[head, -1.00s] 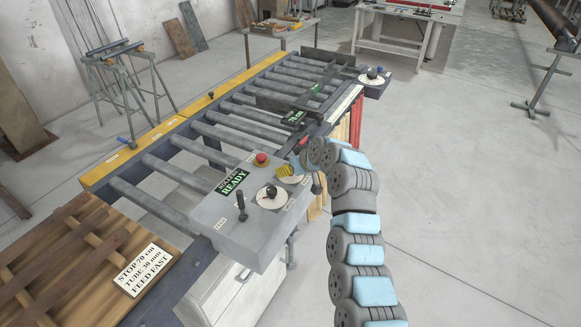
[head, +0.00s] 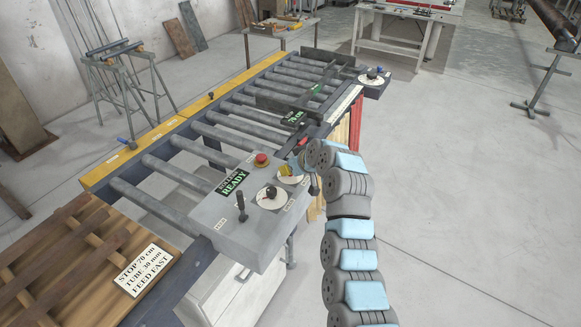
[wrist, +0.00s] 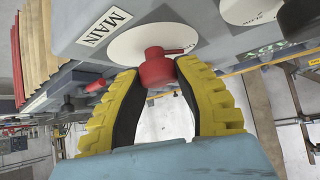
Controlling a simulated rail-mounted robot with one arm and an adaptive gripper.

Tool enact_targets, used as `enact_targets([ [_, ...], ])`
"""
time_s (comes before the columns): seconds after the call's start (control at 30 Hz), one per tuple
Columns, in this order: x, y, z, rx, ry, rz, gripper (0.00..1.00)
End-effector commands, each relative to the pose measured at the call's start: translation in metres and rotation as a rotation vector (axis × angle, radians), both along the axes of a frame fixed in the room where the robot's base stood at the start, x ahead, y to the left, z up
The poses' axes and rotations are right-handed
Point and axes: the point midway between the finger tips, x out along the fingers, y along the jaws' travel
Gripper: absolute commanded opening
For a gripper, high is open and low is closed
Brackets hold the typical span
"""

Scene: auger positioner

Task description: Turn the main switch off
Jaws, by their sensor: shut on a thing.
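The main switch (wrist: 157,68) is a red knob with a short pointer on a white round dial, beside a label reading MAIN. In the wrist view the yellow, black-padded fingers of my gripper (wrist: 160,78) are on both sides of the knob and closed on it. The pointer is toward the right of that view. In the head view my gripper (head: 287,168) is at the dial (head: 293,179) on the far right part of the grey control box (head: 218,215). The knob itself is hidden there by my gripper.
The box also carries a red mushroom button (head: 261,159), a black knob (head: 270,193), a black lever (head: 240,203) and a display reading READY (head: 234,183). A roller conveyor (head: 225,135) runs behind it.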

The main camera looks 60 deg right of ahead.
Motion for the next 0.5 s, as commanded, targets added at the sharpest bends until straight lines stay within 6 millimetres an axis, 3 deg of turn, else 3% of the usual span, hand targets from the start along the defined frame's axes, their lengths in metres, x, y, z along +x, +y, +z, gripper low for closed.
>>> enact_targets([
  [0.5, 0.0021, 0.0028, -0.0009, 0.002, 0.003, -0.258, 0.00],
])
